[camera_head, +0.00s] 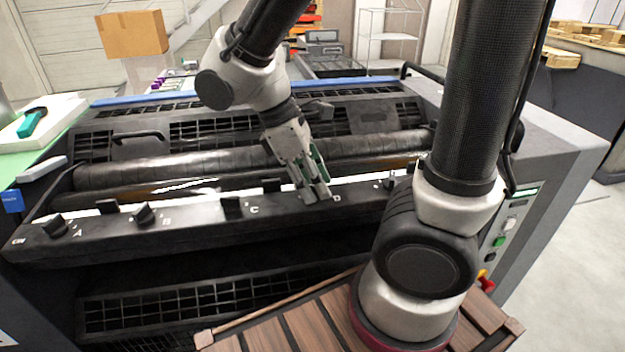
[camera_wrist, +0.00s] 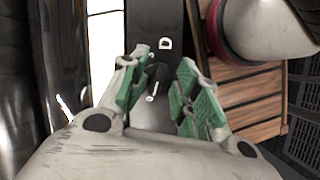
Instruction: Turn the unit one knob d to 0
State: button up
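The unit one knob d (camera_wrist: 157,74) is small and black, on a dark panel strip beside a white letter D (camera_wrist: 165,43) in the wrist view. In the head view the letter D (camera_head: 337,197) shows just right of my gripper (camera_head: 317,194), which hides the knob there. My gripper also shows in the wrist view (camera_wrist: 164,62), with its green-padded fingers apart. The knob shows in the gap, nearer the left finger; contact cannot be told. The knob's pointing direction is unclear.
On the same strip (camera_head: 185,236) stand knob A (camera_head: 56,226), knob B (camera_head: 145,214) and knob C (camera_head: 231,206), left of my gripper. A dark roller (camera_head: 190,165) lies behind the strip. Slatted wooden boards (camera_head: 300,325) lie below, in front of the machine.

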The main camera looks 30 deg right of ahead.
jog(key=shift+w+a+r, duration=0.1)
jog(key=shift+w+a+r, duration=0.1)
jog(key=shift+a+r, duration=0.05)
jog(key=shift+r, duration=0.15)
jog(key=v, duration=1.1)
jog(key=shift+r, duration=0.1)
jog(key=s+d+m+t+y, duration=0.2)
jog(key=d+m+t, duration=0.1)
jog(key=d+m, duration=0.3)
jog(key=s+d+m+t+y, duration=0.2)
jog(key=d+m, duration=0.4)
jog(key=d, duration=0.4)
jog(key=shift+s+d+t, duration=0.15)
jog(key=shift+s+t, duration=0.25)
jog(key=shift+t, duration=0.4)
